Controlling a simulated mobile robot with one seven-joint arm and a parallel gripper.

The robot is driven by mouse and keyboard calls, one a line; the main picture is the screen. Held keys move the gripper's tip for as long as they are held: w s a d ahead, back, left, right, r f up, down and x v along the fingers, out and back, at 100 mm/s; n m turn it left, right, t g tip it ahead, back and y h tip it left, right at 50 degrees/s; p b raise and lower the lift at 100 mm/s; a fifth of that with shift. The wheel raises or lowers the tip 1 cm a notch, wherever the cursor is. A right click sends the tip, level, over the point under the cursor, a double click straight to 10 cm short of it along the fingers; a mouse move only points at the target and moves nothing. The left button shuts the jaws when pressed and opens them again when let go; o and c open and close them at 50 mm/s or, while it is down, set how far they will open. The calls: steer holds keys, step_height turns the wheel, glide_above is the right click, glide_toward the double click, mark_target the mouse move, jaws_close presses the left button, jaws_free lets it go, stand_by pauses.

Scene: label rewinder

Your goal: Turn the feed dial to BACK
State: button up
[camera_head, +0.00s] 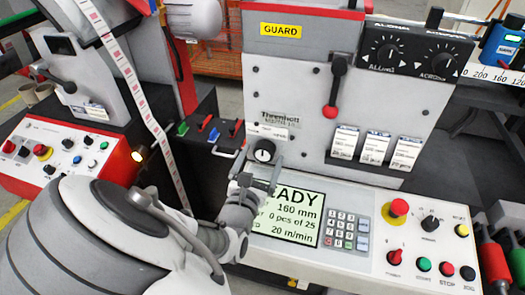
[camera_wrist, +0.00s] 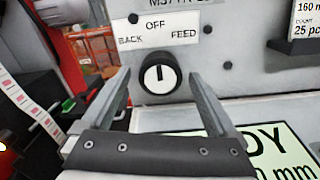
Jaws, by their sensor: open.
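The feed dial (camera_head: 264,151) is a round black knob on the machine's white front panel, above the screen's left part. In the wrist view the dial (camera_wrist: 159,75) sits under a white label (camera_wrist: 157,33) reading BACK at left, OFF at top and FEED at right. My gripper (camera_head: 260,177) is open and empty in front of the panel, just below the dial in the head view. In the wrist view its two fingers (camera_wrist: 159,80) stand to the left and right of the dial, with visible gaps on both sides.
A screen (camera_head: 290,216) reading READY, a keypad (camera_head: 349,228) and several buttons lie on the sloped panel right of my gripper. A lever with a red knob (camera_head: 330,112) hangs above right. A label strip (camera_head: 130,80) and small coloured levers (camera_head: 206,123) are at left.

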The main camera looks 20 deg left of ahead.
steer(key=shift+w, duration=0.35)
